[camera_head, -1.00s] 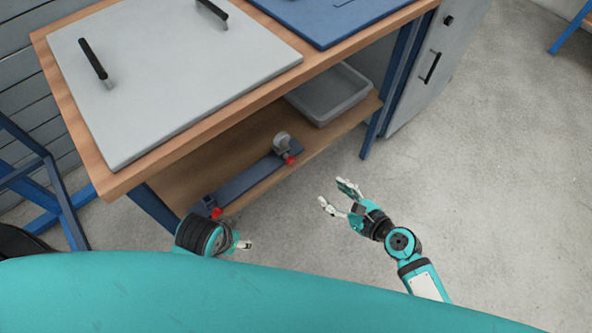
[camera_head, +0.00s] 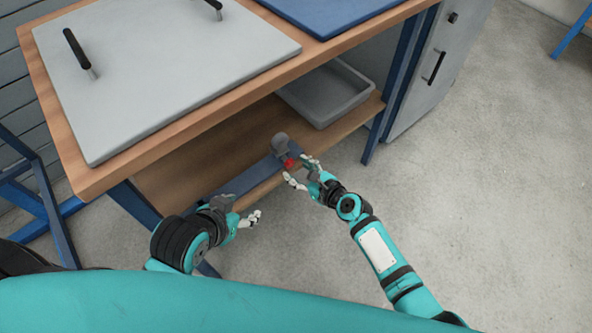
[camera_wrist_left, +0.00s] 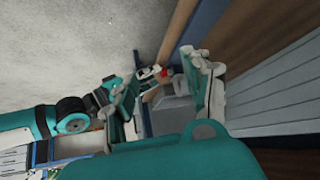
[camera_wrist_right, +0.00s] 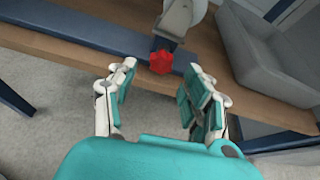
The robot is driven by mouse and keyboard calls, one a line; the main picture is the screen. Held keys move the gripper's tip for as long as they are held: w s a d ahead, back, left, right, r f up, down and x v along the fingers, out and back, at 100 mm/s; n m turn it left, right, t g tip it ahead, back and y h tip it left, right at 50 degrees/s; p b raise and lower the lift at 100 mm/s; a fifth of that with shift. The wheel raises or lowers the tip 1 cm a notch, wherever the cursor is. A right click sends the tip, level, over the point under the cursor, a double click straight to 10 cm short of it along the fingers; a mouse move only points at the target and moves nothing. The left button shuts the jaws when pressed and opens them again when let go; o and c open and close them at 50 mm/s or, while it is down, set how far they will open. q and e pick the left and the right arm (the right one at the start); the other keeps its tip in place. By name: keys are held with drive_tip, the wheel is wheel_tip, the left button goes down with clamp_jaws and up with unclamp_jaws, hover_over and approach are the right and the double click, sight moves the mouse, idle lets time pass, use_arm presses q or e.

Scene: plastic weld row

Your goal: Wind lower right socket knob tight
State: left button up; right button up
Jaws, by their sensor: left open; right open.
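The red knob (camera_head: 289,164) of the right socket sits at the front of a grey holder (camera_head: 281,144) on a blue bar (camera_head: 236,186) on the lower shelf. My right gripper (camera_head: 301,170) is open, its fingers close to this knob. In the right wrist view the knob (camera_wrist_right: 161,62) lies ahead, roughly between the open fingers (camera_wrist_right: 160,85) and a little beyond their tips. My left gripper (camera_head: 250,216) is open and empty in front of the bar's left end. The left red knob is hidden behind my left arm in the head view.
A grey bin (camera_head: 332,92) stands on the shelf (camera_head: 180,178) to the right of the holder. The wooden table top (camera_head: 110,180) overhangs the shelf. A blue leg (camera_head: 385,110) stands at the right. The floor (camera_head: 440,210) in front is clear.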

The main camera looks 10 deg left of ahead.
use_arm(q)
drive_tip(key=shift+w+d+r+t+h, duration=0.15)
drive_tip(key=shift+w+d+r+t, duration=0.15)
drive_tip(key=shift+w+r+t, duration=0.4)
drive_tip(key=shift+w+d+r+t+h, duration=0.15)
drive_tip(key=shift+w+d+r+t, duration=0.15)
drive_tip(key=shift+w, duration=0.55)
use_arm(e)
drive_tip(key=shift+x, duration=0.8)
use_arm(q)
drive_tip(key=shift+a, duration=0.1)
use_arm(e)
clamp_jaws()
